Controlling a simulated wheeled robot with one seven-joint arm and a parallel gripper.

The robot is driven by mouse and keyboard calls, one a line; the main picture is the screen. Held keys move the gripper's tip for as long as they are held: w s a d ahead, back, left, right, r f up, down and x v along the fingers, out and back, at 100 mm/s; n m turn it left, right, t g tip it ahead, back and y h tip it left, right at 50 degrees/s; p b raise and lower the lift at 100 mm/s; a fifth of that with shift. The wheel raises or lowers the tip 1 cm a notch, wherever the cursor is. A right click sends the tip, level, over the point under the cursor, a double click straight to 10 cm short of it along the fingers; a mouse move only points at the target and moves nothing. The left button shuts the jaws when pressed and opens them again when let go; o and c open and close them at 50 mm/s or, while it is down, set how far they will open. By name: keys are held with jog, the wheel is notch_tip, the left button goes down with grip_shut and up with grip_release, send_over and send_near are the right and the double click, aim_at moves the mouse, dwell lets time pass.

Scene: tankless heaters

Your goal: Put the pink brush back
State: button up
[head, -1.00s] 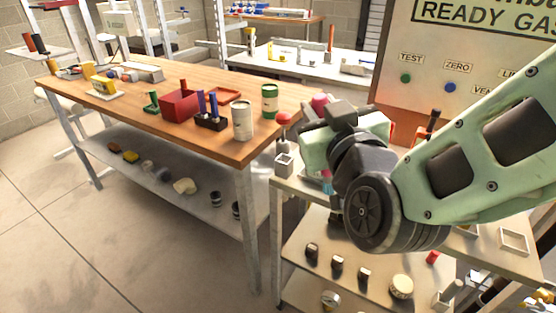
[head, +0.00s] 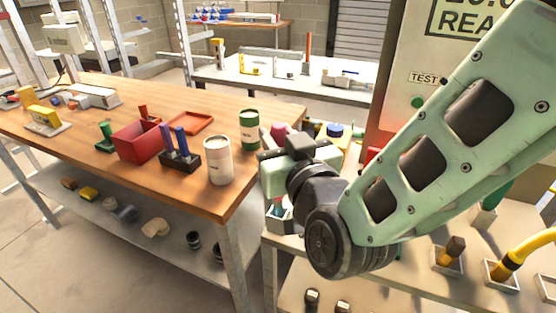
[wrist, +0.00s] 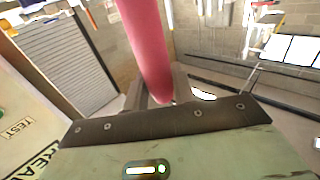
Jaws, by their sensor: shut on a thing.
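The pink brush (wrist: 150,45) is between the two fingers of my gripper (wrist: 160,88) in the wrist view. Its long rounded pink handle runs up out of the top of that picture, so its far end is cut off. In the head view a pink end of the brush (head: 279,131) shows just above and behind my gripper (head: 290,165). The fingers are hidden there by the gripper body. My gripper is above the left end of the light shelf unit, beside the wooden table's right end.
A grey square holder (head: 279,218) sits below my gripper. More square holders with a brown-topped tool (head: 453,250) and a yellow handle (head: 515,258) stand at right. A white can (head: 218,160) and a green can (head: 249,130) are near on the wooden table (head: 215,203).

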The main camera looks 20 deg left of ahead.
jog(key=shift+f, duration=1.95)
jog(key=shift+f, duration=0.15)
jog(key=o, duration=1)
jog(key=shift+r, duration=0.2)
jog(key=p+v, duration=0.7)
jog(key=v, duration=0.5)
